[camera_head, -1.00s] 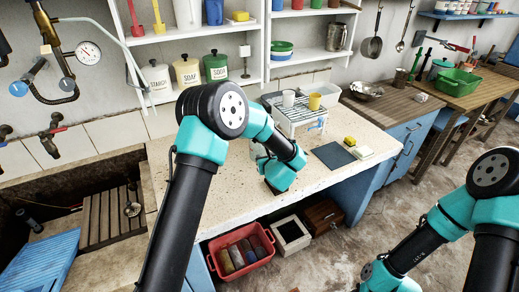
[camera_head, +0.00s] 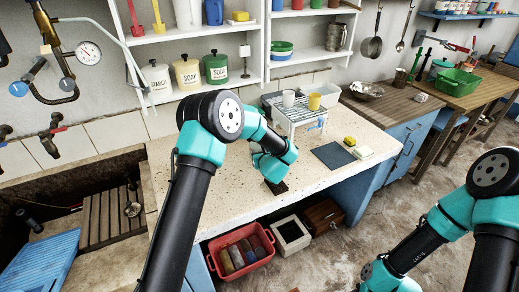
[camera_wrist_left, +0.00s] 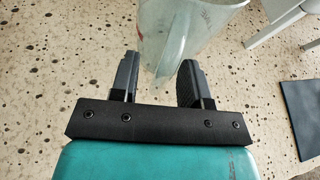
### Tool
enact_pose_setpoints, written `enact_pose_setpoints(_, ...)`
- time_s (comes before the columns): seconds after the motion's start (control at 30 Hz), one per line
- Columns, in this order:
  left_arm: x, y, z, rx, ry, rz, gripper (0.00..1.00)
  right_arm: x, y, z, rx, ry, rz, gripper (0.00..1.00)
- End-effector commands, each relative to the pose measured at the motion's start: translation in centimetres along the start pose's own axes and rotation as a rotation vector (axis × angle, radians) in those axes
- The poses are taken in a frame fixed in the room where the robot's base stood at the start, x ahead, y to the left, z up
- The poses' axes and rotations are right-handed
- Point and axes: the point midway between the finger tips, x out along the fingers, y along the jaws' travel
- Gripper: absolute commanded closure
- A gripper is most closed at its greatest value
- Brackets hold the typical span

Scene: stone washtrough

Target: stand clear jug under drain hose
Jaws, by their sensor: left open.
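The clear jug (camera_wrist_left: 190,28) stands on the speckled counter in the left wrist view, cut off by the top edge. Its near lower part shows between and just beyond my left fingertips. My left gripper (camera_wrist_left: 159,62) is open, its two dark fingers apart, with no grip on the jug. In the head view my left arm reaches over the counter and hides most or all of the jug. A pale thin hose (camera_head: 117,36), perhaps the drain hose, arches beside the gauge at upper left and hangs down towards the counter's back. My right gripper is out of view.
The speckled counter (camera_head: 205,215) is clear around my left gripper. A white rack (camera_head: 297,112) with cups, a dark mat (camera_head: 333,155) and sponges stand to the right. A sunken trough with a wooden slat board (camera_head: 105,218) lies at left. A red crate (camera_head: 240,252) sits below.

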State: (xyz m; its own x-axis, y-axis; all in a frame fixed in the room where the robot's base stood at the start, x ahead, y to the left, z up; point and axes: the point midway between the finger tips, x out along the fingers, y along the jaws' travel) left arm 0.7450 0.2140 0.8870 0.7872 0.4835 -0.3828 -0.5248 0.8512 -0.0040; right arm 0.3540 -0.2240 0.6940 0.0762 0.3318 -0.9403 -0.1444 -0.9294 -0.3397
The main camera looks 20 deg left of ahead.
Motion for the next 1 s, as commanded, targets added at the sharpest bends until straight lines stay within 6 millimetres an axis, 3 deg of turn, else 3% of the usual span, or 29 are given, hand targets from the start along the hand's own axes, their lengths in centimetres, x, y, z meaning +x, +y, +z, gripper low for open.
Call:
enact_pose_setpoints(0.33,-0.04,0.00,0.02,0.000,0.000,0.000,0.58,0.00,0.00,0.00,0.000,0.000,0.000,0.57)
enact_pose_setpoints(0.77,-0.04,0.00,0.03,0.000,0.000,0.000,0.99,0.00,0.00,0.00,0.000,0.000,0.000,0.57)
enact_pose_setpoints(1.0,-0.04,0.00,0.06,-0.001,-0.001,0.000,1.00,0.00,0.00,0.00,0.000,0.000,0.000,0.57)
